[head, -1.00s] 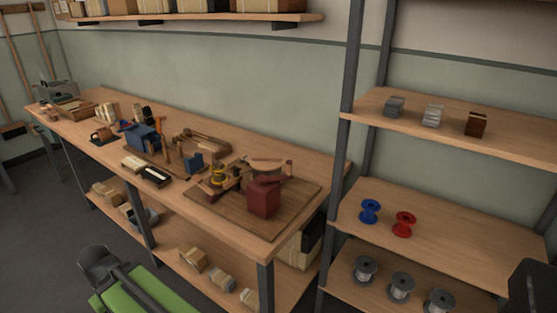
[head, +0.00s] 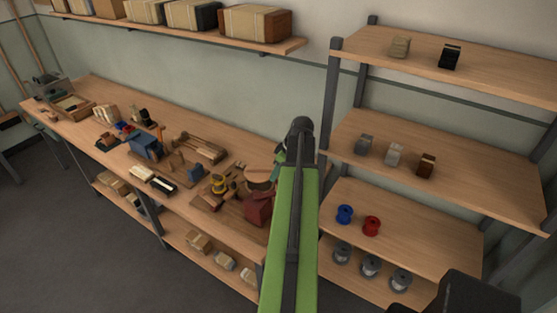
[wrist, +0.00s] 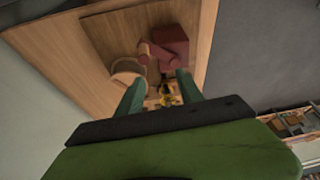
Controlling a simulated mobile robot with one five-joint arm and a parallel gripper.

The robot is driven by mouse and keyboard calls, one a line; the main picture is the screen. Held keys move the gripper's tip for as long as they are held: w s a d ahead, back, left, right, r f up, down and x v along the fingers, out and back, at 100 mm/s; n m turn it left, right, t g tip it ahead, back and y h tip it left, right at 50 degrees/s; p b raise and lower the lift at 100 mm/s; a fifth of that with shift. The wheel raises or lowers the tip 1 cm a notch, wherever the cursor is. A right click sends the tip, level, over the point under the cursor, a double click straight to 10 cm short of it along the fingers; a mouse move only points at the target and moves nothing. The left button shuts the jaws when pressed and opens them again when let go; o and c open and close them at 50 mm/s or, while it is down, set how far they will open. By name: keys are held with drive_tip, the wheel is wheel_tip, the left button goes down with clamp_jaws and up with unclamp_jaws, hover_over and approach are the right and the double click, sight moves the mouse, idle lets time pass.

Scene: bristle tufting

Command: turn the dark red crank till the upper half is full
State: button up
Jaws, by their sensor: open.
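A dark red box (head: 258,209) stands on a wooden board at the right end of the bench, partly behind my arm. In the wrist view the box (wrist: 173,42) has a reddish-brown arm-like part (wrist: 148,52) beside it, which looks like the crank. A pale round wooden piece (head: 260,177) is next to the box; it also shows in the wrist view (wrist: 128,72). My gripper (wrist: 160,92) is open and empty, its green fingers pointing toward these parts. I see no contact with the crank. Whether the upper half holds anything is too small to tell.
Tools and a blue box (head: 145,146) crowd the bench (head: 235,138) further left.

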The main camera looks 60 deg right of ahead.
drive_tip(key=s+d+r, duration=0.2)
drive_tip(key=s+d, duration=0.1)
drive_tip(key=b+x, duration=1.1)
drive_tip(key=x, duration=0.1)
drive_tip(key=shift+w+f, duration=0.1)
drive_tip(key=shift+f, duration=0.05)
drive_tip(key=shift+c, duration=0.2)
clamp_jaws()
idle(0.7)
